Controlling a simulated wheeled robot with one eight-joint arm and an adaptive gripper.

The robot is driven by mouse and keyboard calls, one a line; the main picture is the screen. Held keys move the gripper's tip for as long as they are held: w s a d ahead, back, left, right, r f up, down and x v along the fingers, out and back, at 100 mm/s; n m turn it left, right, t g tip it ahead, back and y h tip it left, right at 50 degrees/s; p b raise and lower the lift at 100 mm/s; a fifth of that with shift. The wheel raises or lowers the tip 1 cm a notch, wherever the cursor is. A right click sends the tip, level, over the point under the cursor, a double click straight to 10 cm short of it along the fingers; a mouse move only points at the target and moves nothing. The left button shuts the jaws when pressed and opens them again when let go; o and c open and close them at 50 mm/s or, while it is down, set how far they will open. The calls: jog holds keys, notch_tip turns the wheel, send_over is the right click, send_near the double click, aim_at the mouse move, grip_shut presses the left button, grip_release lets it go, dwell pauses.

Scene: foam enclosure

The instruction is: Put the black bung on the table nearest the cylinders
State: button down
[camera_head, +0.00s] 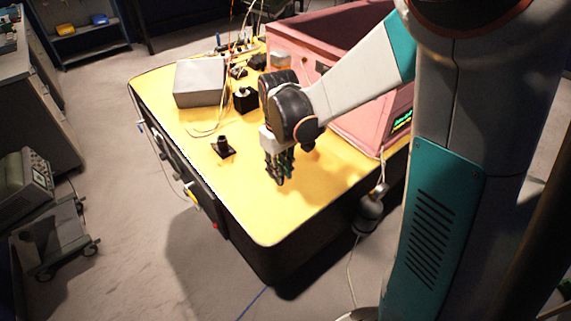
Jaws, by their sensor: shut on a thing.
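My gripper (279,175) points down, low over the yellow table top (240,215), right of its middle. Its fingers are shut on a small dark thing, mostly hidden by them. I cannot tell for sure that this is the black bung, or whether it touches the table. A black stub on a square base (223,148) stands on the table left of my gripper, apart from it. No group of cylinders is clear to see; one dark rounded vessel (370,207) is at the table's right side.
A grey box (201,82), a black block (245,99) and loose cables are at the table's back. A pink open-topped enclosure (350,125) stands on the right, behind my arm. The table's front is clear. A cart (48,235) is on the floor at left.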

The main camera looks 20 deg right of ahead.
jog(key=shift+f+b, duration=2.15)
jog(key=shift+f, duration=1.15)
jog(key=shift+f+b, duration=0.45)
jog(key=shift+f, duration=0.05)
jog(key=c, duration=1.4)
grip_release()
jog(key=shift+o, duration=0.2)
jog(key=shift+r, duration=0.1)
notch_tip(320, 180, up, 12)
jog(key=shift+f, duration=0.1)
jog(key=s+r+m+t, duration=0.3)
jog(key=s+t, duration=0.4)
jog(key=s, duration=0.8)
jog(key=shift+r+m, duration=0.3)
jog(key=shift+r, duration=0.3)
